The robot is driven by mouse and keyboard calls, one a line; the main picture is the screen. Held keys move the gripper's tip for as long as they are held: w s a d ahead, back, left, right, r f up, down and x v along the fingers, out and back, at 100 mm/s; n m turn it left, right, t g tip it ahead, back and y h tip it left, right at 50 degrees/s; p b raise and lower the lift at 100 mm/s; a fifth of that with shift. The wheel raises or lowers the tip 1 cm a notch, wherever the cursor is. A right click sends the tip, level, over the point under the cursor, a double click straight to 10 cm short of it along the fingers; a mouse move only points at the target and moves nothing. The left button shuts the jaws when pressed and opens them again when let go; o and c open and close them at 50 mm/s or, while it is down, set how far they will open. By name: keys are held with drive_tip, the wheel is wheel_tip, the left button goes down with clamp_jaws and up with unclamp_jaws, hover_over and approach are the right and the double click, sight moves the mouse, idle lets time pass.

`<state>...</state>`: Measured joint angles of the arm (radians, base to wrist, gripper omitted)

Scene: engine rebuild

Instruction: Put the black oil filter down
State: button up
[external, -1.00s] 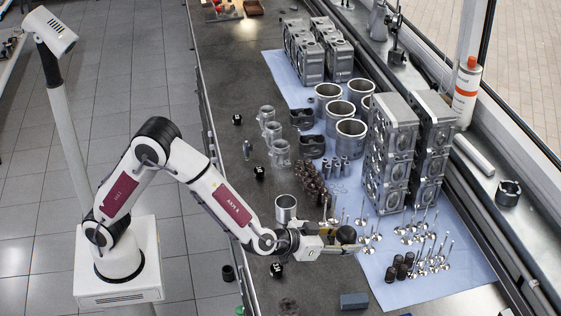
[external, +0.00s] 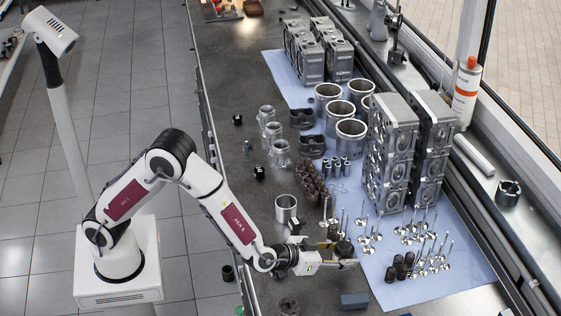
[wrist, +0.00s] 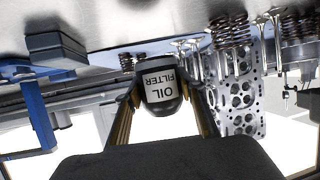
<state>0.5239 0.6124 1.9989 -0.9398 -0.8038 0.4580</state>
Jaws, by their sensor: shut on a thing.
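The black oil filter (external: 344,249) is between the fingers of my gripper (external: 338,256), near the left edge of the blue mat. One end of the filter is close to the bench surface in that view. I cannot tell whether it touches the bench.
Standing valves (external: 370,236) and dark springs (external: 312,186) are close behind the filter. A steel sleeve (external: 286,208) stands to the left. A blue-grey block (external: 354,301) lies in front. The blue mat (external: 440,288) has bare room at front right.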

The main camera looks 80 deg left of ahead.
drive_tip(key=shift+f, duration=0.25)
drive_tip(key=shift+f, duration=0.1)
drive_tip(key=shift+f, duration=1.75)
drive_tip(key=shift+f, duration=0.15)
drive_tip(key=o, duration=1.4)
drive_tip(key=shift+s+r, duration=0.15)
drive_tip(key=shift+r, duration=0.05)
drive_tip(key=shift+v, duration=5.85)
